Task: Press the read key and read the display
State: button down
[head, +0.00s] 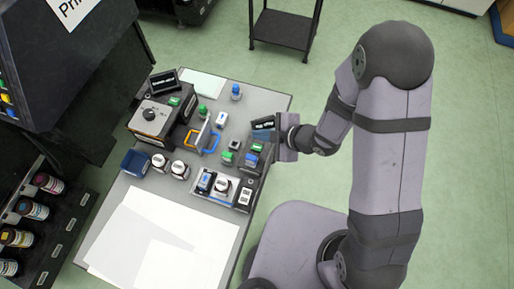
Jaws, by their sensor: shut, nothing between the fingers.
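A small dark display (263,124) with pale lettering, too small to read, stands tilted at the right side of the grey table (272,100). Just below it is a small unit with a green key (251,159) and blue parts; I cannot tell which key is the read key. Another dark display (163,82) stands on the black machine (158,116) at the left, with a green key (174,101) beside it. My gripper (279,139) is shut and empty beside the right-hand display, at the table's right edge. Its fingertips are hard to make out, and contact cannot be told.
Several small bottles stand mid-table, including a blue-capped one (236,91). White-capped jars (179,169) and a blue bin (135,162) stand at the left. A tray (212,197) holds bottles. White sheets (165,238) cover the front. A bottle rack (48,222) stands left.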

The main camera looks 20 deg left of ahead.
aim_at(260, 149)
jog(key=shift+f+b, duration=2.2)
jog(key=shift+f, duration=0.65)
jog(key=shift+f+b, duration=0.4)
jog(key=shift+f, duration=0.05)
jog(key=shift+f+b, duration=0.45)
dwell(0.5)
jog(key=shift+r, duration=0.1)
dwell(0.3)
jog(key=shift+r+p, duration=0.8)
jog(key=shift+r+p, duration=2.2)
jog(key=shift+r, duration=0.35)
